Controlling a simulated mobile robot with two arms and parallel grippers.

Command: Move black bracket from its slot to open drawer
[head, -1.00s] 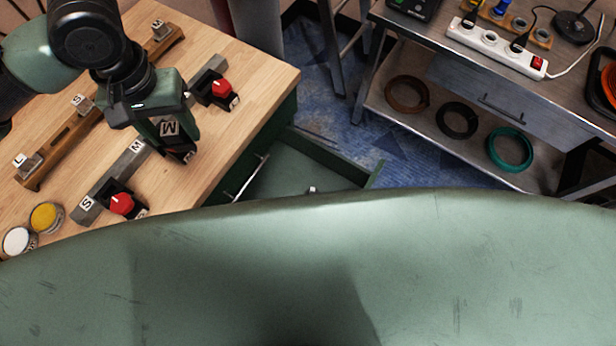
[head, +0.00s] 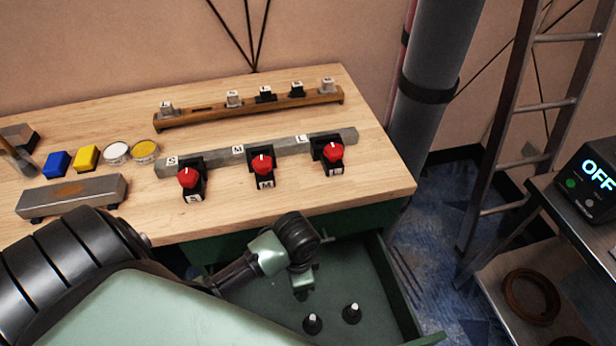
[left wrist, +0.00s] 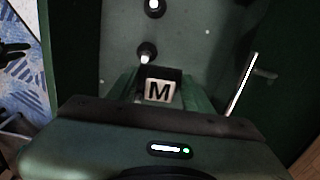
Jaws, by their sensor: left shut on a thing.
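My left gripper (head: 303,288) is inside the open green drawer (head: 345,262), below the bench top. In the left wrist view its fingers are shut on a black bracket (left wrist: 160,91) with a white M label facing the camera. In the head view the held bracket is mostly hidden by the gripper; I cannot tell whether it touches the drawer floor. Two black pegs with white tips stand in the drawer, the left one (head: 312,323) close to the gripper and the other (head: 352,314) to its right. My right gripper is not in view.
A grey rail (head: 215,156) on the bench carries three black holders with red knobs (head: 262,163). Behind it a wooden rack (head: 250,108) holds grey and black blocks, with one empty gap. The drawer's right wall (head: 395,285) bounds the free floor.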

